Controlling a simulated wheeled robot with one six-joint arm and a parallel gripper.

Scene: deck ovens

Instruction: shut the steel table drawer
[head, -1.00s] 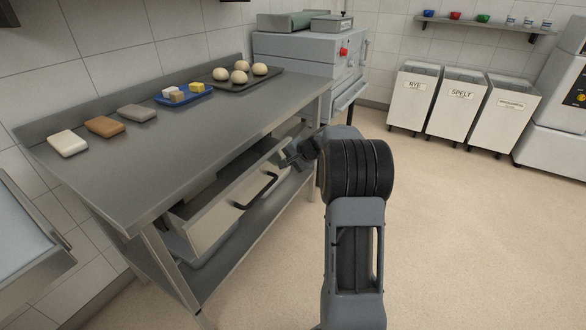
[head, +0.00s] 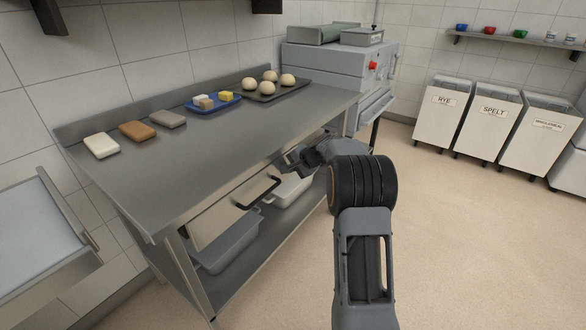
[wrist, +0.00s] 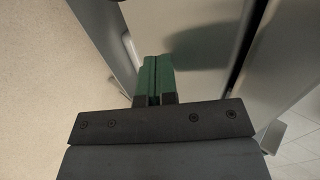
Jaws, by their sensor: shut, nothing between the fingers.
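The steel table (head: 220,150) stands at left, its drawer (head: 216,219) under the top. The pale drawer front with its black bar handle (head: 258,192) sits close below the table's front edge. I see no open drawer inside in front of the edge, but cannot tell whether the front is fully flush. My gripper (head: 290,164) is at the right end of the drawer front, just below the table edge, right of the handle. In the wrist view its green fingers (wrist: 155,80) are shut together and empty, beside grey steel surfaces. Whether they touch the drawer is unclear.
On the table are a tray of dough balls (head: 262,91), a blue tray (head: 214,106) and several blocks. Tubs (head: 228,248) stand on the lower shelf. Flour bins (head: 440,112) stand at back right. The floor at right is clear.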

